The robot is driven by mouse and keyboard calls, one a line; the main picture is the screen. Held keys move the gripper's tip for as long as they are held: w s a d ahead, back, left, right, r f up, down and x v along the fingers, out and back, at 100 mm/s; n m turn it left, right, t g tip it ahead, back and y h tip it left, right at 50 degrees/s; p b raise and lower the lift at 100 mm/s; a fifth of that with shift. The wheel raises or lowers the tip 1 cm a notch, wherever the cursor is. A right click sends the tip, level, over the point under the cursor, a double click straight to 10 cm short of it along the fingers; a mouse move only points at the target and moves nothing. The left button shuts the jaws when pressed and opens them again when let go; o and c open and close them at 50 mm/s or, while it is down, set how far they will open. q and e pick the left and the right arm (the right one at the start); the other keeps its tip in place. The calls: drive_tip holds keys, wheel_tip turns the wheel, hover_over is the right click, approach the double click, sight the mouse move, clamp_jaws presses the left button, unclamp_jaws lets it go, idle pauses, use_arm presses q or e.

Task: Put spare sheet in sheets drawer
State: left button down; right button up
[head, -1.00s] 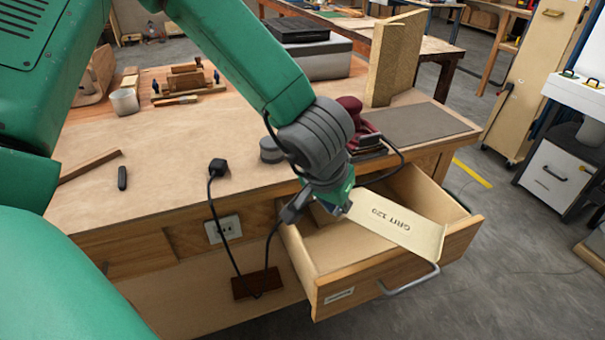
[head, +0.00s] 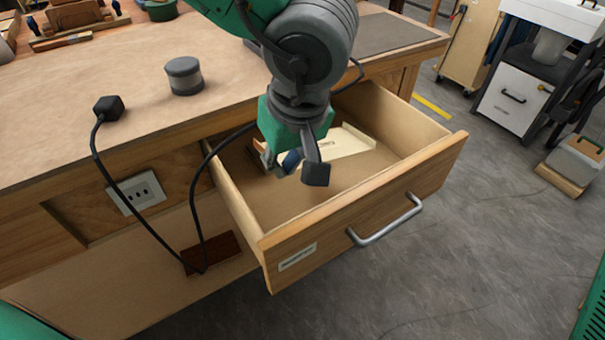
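The pale spare sheet (head: 347,146) lies inside the open sheets drawer (head: 365,212), towards its back, below the rim. The drawer is wooden, with a metal bar handle and a small label on its front. My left gripper (head: 298,172) points down over the drawer, in front of the sheet's left end. Its dark fingers look spread apart, with nothing held between them. The gripper hides part of the sheet and the drawer's back left. My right gripper is not in view.
A black plug (head: 108,108) with a hanging cable lies on the workbench (head: 60,130), near a grey round container (head: 184,76). A socket (head: 136,193) is on the bench front. Another cable runs behind my gripper.

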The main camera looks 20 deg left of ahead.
use_arm(q)
drive_tip(key=f+b, duration=0.2)
drive_tip(key=f, duration=0.3)
drive_tip(key=f+b, duration=0.3)
drive_tip(key=f, duration=0.2)
drive_tip(key=shift+s+d, duration=0.1)
drive_tip(key=shift+d, duration=0.1)
drive_tip(key=shift+d+r, duration=0.15)
drive_tip(key=shift+d, duration=0.15)
drive_tip(key=shift+d+f, duration=0.2)
drive_tip(key=shift+d, duration=0.05)
drive_tip(key=c, duration=1.9)
unclamp_jaws()
drive_tip(key=shift+o, duration=0.9)
drive_tip(key=shift+a, duration=0.15)
drive_tip(key=shift+a+f, duration=0.1)
drive_tip(key=shift+a, duration=0.2)
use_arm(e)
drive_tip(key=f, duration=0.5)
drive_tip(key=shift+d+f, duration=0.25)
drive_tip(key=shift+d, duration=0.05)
